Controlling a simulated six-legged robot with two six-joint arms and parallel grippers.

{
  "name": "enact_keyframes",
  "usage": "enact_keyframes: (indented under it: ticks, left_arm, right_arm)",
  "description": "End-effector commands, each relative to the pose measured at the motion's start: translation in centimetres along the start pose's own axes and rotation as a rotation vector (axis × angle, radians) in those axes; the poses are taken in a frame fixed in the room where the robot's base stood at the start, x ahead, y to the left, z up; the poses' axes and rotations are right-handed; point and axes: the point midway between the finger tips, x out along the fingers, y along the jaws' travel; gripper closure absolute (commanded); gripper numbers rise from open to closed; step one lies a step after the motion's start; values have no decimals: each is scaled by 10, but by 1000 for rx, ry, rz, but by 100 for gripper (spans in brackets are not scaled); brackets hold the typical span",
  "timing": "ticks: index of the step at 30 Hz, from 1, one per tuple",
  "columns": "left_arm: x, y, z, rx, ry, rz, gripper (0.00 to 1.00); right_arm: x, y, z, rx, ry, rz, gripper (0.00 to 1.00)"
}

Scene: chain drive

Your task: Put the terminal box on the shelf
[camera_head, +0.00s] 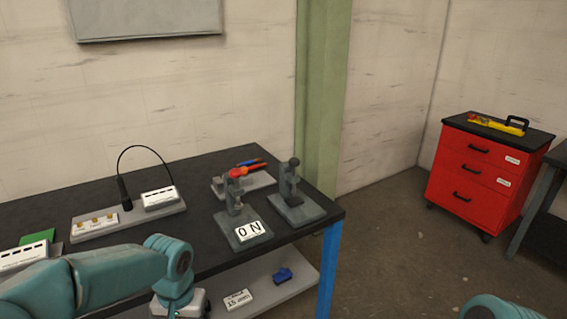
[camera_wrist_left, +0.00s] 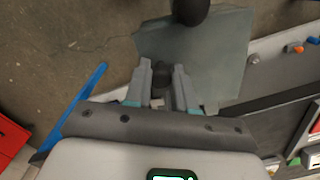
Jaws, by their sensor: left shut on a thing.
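A white box with a dark label strip (camera_head: 160,197) stands on a grey panel (camera_head: 97,227) on the bench; I cannot tell whether it is the terminal box. A pale shelf (camera_head: 268,293) lies under the bench. It bears a small white labelled box (camera_head: 237,299) and a blue thing (camera_head: 284,275). My left gripper (camera_wrist_left: 162,70) is shut on a small dark piece (camera_wrist_left: 160,80) in the left wrist view, mostly hidden by the fingers. In the head view its wrist is at the bottom, before the bench, and the fingers do not show. My right gripper is out of view.
Two grey clamp stands, one with an ON label (camera_head: 249,231) and one with a black knob (camera_head: 294,163), stand at the bench's right end. A tray with red and blue tools (camera_head: 247,167) is behind them. A red drawer cabinet (camera_head: 475,178) stands right; floor between is clear.

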Motion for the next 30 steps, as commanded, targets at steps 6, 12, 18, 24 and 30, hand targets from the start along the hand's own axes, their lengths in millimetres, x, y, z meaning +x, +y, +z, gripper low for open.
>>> enact_keyframes:
  ticks: [6,12,18,24,30]
  left_arm:
    - [21,5,12,5,22,6,100]
    - [20,7,8,-7,41,12,100]
    - [20,6,8,-6,41,11,100]
    - [20,6,8,-6,40,11,100]
    - [20,6,8,-8,40,11,100]
  right_arm:
    - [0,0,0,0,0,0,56]
    - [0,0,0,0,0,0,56]
    - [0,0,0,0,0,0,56]
    - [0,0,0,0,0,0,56]
    - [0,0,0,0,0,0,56]
